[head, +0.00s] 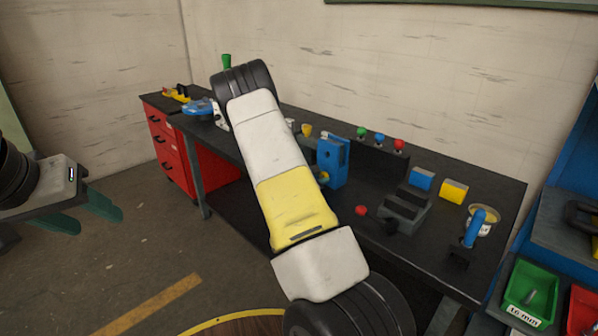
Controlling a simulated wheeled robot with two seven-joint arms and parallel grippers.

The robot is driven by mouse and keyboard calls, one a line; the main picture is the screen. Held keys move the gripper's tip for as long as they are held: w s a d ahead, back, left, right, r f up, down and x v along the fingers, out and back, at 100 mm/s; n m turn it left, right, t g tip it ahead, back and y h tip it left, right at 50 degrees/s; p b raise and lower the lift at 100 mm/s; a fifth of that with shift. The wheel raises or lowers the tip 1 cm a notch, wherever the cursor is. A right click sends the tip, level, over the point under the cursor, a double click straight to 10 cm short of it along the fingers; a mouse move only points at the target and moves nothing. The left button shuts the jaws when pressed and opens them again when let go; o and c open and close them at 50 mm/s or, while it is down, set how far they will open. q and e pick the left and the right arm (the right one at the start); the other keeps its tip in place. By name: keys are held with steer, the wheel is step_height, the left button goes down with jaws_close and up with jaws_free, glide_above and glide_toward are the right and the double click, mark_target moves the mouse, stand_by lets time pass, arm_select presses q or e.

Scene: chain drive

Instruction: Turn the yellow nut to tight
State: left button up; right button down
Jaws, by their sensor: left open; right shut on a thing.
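A blue upright block (334,161) stands on the dark bench just right of my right forearm. A small yellow part (323,178) shows at its lower left side, partly covered by my forearm; it may be the yellow nut, but its shape and setting are too small to tell. My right arm crosses the middle of the view and hides the bench behind it. My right gripper is hidden behind this arm. My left gripper (98,213) is open and empty over the floor at the left, well away from the bench.
The bench (480,185) carries green, blue and red knobs (379,139), blue and yellow blocks (454,191), a dark grey fixture (404,213) and a blue-handled tool (474,230). Red drawers (172,150) stand at the left. A green bin (530,291) is at lower right.

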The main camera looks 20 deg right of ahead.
steer(key=shift+f+m+t, duration=0.1)
steer(key=shift+m+t, duration=0.2)
stand_by(0.4)
steer(key=c, duration=1.1)
jaws_free()
steer(key=v, duration=0.8)
